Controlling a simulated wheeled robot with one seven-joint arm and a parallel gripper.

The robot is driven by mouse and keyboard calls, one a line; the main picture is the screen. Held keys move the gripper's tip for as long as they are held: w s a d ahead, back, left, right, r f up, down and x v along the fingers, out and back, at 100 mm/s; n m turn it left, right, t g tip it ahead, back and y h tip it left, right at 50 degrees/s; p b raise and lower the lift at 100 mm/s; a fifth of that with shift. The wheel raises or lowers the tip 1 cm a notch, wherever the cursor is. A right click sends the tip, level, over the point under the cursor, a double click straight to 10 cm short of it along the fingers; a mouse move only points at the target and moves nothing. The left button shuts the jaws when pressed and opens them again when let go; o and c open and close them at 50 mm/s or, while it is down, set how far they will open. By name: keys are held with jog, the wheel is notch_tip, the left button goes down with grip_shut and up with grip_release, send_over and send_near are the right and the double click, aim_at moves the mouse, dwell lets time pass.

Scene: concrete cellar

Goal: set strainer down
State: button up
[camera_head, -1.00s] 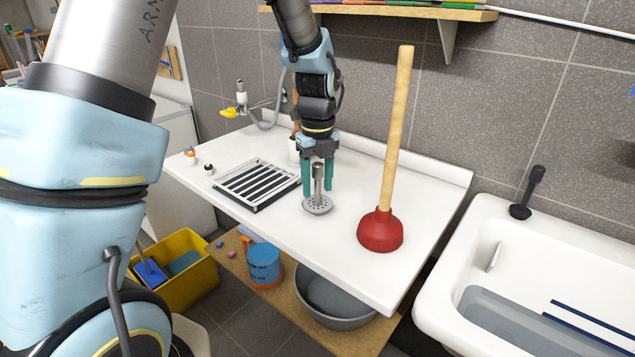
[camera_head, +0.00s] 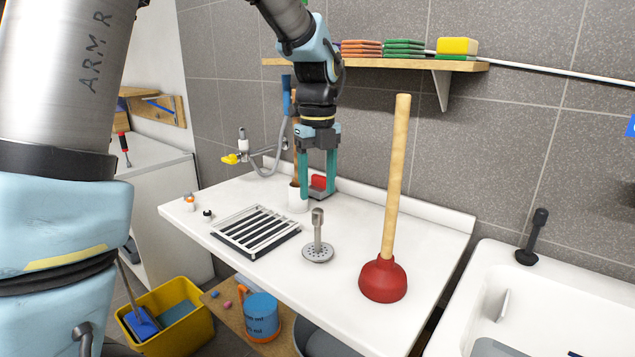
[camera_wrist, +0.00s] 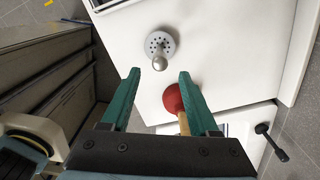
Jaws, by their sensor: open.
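The strainer (camera_head: 318,250), a grey metal disc with holes and an upright handle, stands on the white counter (camera_head: 350,205) between the drain grate and the plunger. My gripper (camera_head: 318,196) is open and empty, its two green fingers pointing down, above and behind the strainer in the head view. In the wrist view the strainer (camera_wrist: 160,46) stands free on the counter, beyond the open fingertips (camera_wrist: 160,75), with nothing touching it.
A red plunger (camera_head: 384,279) with a tall wooden handle stands right of the strainer. A black-and-white grate (camera_head: 256,232) lies to its left. A white cup (camera_head: 298,202) and a red-handled thing (camera_head: 320,184) are behind. A white sink (camera_head: 480,290) is at the right.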

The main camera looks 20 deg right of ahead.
jog(key=shift+r, duration=0.65)
jog(key=s+a+f+n, duration=0.1)
jog(key=a+f+n, duration=0.2)
jog(key=a+n, duration=0.7)
jog(key=s+a+f+n+t, duration=0.1)
jog(key=s+a+f+n, duration=0.1)
jog(key=a+n, duration=0.8)
jog(key=s+a+f+n, duration=0.1)
jog(key=a+f+n, duration=0.4)
jog(key=a+n, duration=0.5)
jog(key=n, duration=0.3)
jog(key=shift+s+a+n+t, duration=0.15)
jog(key=shift+n+t, duration=0.15)
